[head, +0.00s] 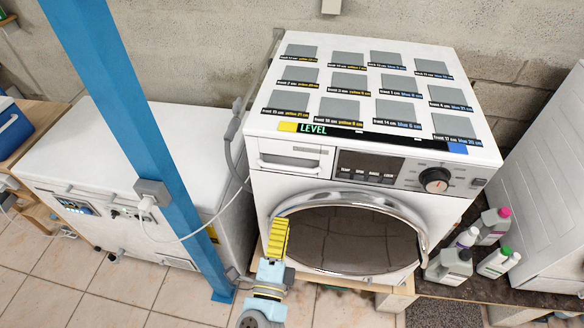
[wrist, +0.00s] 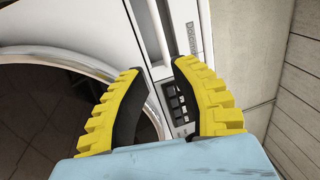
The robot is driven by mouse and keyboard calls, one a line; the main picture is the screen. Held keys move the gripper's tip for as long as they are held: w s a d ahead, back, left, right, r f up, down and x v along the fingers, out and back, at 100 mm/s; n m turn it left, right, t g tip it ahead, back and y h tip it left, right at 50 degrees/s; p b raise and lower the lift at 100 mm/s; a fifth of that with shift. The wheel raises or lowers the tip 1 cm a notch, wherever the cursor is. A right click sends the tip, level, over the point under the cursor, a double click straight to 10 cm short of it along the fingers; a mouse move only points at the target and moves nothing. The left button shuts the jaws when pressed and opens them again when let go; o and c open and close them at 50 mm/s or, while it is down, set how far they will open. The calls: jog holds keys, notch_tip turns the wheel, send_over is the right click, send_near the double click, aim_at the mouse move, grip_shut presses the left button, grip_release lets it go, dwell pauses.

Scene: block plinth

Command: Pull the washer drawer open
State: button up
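The white washer (head: 268,215) has a round chrome-rimmed door in front. Its washer drawer (head: 296,150) is at the upper left of the front and looks flush with the panel. A white bar-like handle (head: 290,167) runs along the drawer's lower part. My gripper (head: 281,222) is below the drawer, in front of the door's left rim in the head view. In the wrist view, its two yellow ridged fingers with black pads are spread apart, with nothing between them. The drawer handle (wrist: 153,30) shows beyond the fingertips there, apart from them.
A blue post (head: 135,130) stands left of the washer, before a white chest appliance (head: 120,150). Grey squares with labels cover the washer top. Several bottles (head: 450,266) stand at the lower right. A white cable (head: 190,236) hangs between post and washer.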

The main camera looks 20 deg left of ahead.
aim_at(293, 167)
jog(key=p+x, duration=0.2)
jog(key=x, duration=1.3)
jog(key=shift+w+p, duration=0.2)
jog(key=shift+p, duration=0.15)
grip_shut()
